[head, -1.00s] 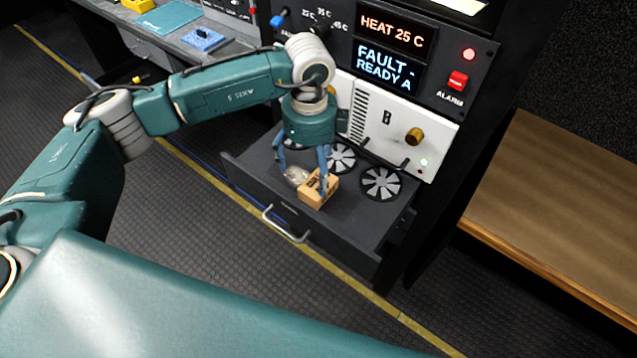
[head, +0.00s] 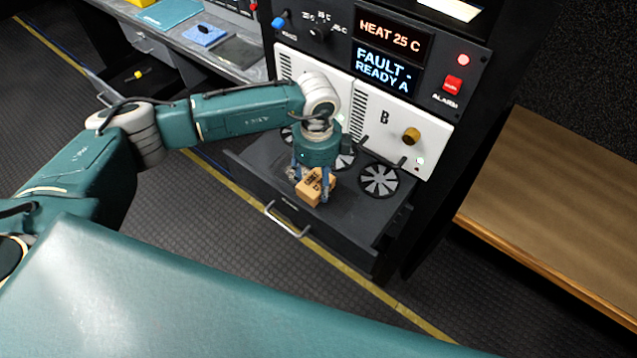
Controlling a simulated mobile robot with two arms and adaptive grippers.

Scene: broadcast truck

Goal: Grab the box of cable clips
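The box of cable clips (head: 311,192) is a small tan carton with dark print, at the pulled-out drawer of the rack in the head view. My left gripper (head: 311,188) points down over the drawer, its blue-grey fingers on either side of the box. The fingers look closed against the box, covering parts of its sides. I cannot tell whether the box still touches the drawer surface. My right gripper is out of view.
The open dark drawer (head: 350,228) has a metal handle (head: 288,222) and round fan grilles (head: 379,180). A white panel with a brass knob (head: 411,136) rises behind it. A wooden bench (head: 555,215) stands right; a grey desk (head: 235,62) stands back left.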

